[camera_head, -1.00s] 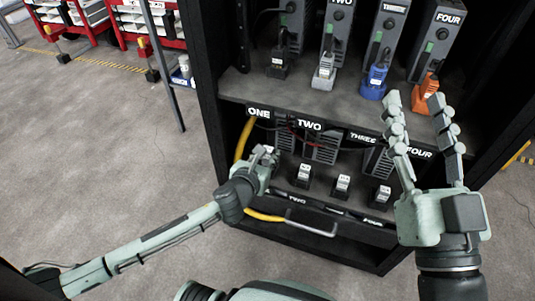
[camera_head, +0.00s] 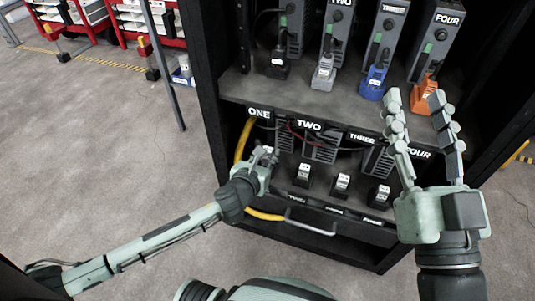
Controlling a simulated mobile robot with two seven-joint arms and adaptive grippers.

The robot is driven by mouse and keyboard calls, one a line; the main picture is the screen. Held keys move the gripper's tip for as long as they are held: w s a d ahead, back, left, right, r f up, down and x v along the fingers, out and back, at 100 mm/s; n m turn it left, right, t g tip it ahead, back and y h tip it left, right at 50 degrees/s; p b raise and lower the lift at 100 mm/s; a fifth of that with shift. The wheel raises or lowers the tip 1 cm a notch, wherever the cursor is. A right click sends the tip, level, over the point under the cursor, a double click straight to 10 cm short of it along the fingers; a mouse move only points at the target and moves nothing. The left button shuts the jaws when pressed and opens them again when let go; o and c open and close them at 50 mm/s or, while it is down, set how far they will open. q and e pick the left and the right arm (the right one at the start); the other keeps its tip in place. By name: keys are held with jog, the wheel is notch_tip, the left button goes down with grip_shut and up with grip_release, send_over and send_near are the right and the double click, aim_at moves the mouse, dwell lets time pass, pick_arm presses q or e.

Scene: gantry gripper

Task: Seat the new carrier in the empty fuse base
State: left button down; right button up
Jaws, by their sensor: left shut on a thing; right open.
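My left gripper (camera_head: 266,157) is in the cabinet's lower bay, below the ONE label, at the left end of a row of small black fuse units with white labels. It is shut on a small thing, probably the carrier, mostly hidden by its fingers. Whether that thing touches a base cannot be told. To its right stand three fuse units: the nearest (camera_head: 303,174), a middle one (camera_head: 341,184) and a right one (camera_head: 379,194). The base at the gripper is hidden. My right gripper (camera_head: 418,100) is open and empty, in front of the cabinet's right side.
The upper shelf (camera_head: 300,96) holds grey units with black, grey, blue (camera_head: 374,82) and orange (camera_head: 424,92) plugs. A yellow cable (camera_head: 242,140) runs down the lower bay's left side. A drawer handle (camera_head: 310,226) juts out below. Open floor lies left.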

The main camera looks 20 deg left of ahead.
pick_arm(q)
jog(key=shift+f+b, duration=0.5)
jog(key=shift+f, duration=0.7)
jog(key=c, duration=1.3)
grip_release()
jog(key=shift+o, duration=0.2)
jog(key=v, duration=1.2)
